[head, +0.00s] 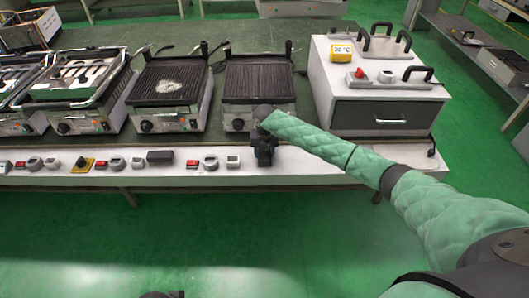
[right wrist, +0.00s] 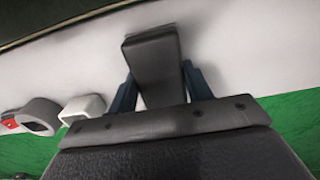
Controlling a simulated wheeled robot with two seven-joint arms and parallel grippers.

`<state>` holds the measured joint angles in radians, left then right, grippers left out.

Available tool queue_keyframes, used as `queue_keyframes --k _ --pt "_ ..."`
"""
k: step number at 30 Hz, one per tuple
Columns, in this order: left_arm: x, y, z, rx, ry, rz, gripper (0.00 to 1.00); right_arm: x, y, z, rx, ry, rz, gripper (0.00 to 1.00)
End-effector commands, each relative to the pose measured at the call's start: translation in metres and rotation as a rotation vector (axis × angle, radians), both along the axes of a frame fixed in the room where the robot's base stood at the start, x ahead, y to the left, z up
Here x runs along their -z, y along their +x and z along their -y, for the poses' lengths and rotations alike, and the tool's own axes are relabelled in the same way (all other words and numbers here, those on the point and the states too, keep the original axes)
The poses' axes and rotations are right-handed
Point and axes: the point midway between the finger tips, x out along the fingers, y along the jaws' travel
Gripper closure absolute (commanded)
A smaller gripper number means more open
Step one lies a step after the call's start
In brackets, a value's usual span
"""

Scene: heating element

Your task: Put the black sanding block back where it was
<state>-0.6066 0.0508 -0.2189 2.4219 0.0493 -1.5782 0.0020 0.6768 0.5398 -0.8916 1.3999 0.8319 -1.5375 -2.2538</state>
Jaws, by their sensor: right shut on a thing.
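In the head view the held block is mostly hidden by the gripper. Another dark block (head: 160,157) lies on the ledge to the left. A small dark part at the bottom edge may be my left gripper (head: 162,294).
A white drawer box (head: 375,95) stands to the right. The ledge right of my gripper looks clear.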

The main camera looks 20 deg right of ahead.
Motion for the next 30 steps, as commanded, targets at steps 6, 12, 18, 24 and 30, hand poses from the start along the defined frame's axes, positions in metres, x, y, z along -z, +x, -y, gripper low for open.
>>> queue_keyframes --k 6,12,18,24,30 --pt "0.001 0.0 0.003 0.003 -0.004 0.003 0.64 0.003 0.0 0.0 0.0 0.0 0.0 0.44" --pt "0.001 0.0 0.003 0.007 -0.003 0.004 0.64 0.003 0.0 0.0 0.0 0.0 0.0 0.29" --pt "0.001 0.0 0.002 0.01 -0.001 0.004 0.64 0.001 0.0 0.0 0.0 0.0 0.0 0.29" --pt "0.004 0.001 0.002 0.011 -0.003 0.011 0.64 -0.018 0.001 0.0 -0.001 0.0 0.003 0.29" --pt "0.011 0.004 0.011 0.017 -0.02 0.029 0.64 -0.056 0.001 0.001 -0.001 0.0 0.003 0.29"
